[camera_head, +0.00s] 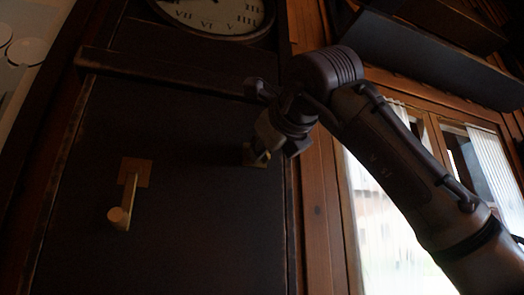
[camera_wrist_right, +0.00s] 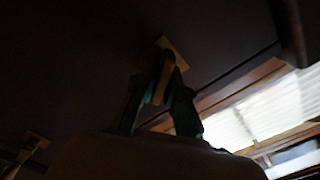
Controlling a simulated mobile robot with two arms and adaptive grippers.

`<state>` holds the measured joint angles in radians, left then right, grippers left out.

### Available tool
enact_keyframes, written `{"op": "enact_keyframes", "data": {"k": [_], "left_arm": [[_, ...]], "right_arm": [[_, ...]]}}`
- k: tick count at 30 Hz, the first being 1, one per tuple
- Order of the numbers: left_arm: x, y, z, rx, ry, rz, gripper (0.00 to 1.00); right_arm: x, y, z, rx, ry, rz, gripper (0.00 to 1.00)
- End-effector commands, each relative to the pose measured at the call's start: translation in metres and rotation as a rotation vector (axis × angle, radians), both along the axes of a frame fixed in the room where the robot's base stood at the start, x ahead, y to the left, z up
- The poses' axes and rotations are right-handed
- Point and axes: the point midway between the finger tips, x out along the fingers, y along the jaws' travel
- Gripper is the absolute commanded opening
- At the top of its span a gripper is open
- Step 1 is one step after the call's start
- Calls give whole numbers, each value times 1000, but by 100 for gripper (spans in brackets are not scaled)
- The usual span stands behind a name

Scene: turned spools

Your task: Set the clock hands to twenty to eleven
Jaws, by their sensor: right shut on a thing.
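The round pale clock face (camera_head: 218,14) shows only its lower part at the top of the head view; I cannot make out how its hands are set. Below it, a brass crank (camera_head: 123,205) on a square plate sits at the left of the dark panel, its arm pointing down to a round knob. A second brass crank (camera_head: 252,160) sits at the panel's right, mostly hidden by my right gripper (camera_head: 264,153). In the right wrist view, the right gripper (camera_wrist_right: 160,95) is shut on this crank's handle, below its plate (camera_wrist_right: 174,47). My left gripper is not in view.
A wooden ledge (camera_head: 160,72) runs between clock and panel. A window (camera_head: 390,215) with pale curtains is at the right, partly behind my right arm. A dark shelf (camera_head: 420,50) hangs above the window. Nothing stands before the left crank.

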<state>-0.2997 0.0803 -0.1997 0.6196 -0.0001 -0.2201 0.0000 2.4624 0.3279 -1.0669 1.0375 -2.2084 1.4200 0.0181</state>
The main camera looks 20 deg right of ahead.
Motion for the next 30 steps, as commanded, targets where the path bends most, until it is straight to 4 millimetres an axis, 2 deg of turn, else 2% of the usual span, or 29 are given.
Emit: {"op": "enact_keyframes", "data": {"k": [2,3,7,16,19,23,30], "left_arm": [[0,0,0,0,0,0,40],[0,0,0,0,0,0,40],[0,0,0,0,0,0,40],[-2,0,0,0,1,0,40],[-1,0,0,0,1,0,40],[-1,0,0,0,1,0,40],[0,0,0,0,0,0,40]], "right_arm": [[1,1,-2,-2,5,0,0],[0,1,-2,-2,5,0,14],[0,1,-1,-2,4,0,34],[-1,0,0,-1,0,0,34],[-8,0,1,-2,-2,1,34],[-30,-1,1,-3,-5,0,34],[-82,-2,1,-2,-2,1,34]]}}
